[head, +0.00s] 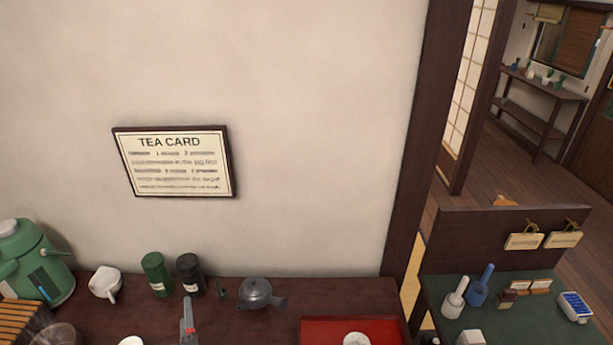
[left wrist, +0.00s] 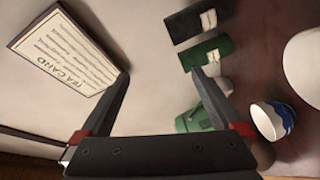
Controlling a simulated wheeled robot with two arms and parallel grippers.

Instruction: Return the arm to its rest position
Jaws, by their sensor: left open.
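My left gripper (head: 188,322) shows at the bottom of the head view as a narrow grey part with a red band, in front of the dark wooden counter (head: 226,319). In the left wrist view its two fingers (left wrist: 161,76) are spread wide, with only bare wall between them. It is open and empty. Most of the left arm is outside the head view. My right gripper is not in view.
A green canister (head: 156,275), a black canister (head: 189,273), a grey teapot (head: 257,293) and a white pitcher (head: 105,284) stand along the wall. A green hot-water pot (head: 36,262) is at left, a red tray (head: 315,330) at right. A tea card (head: 174,162) hangs above.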

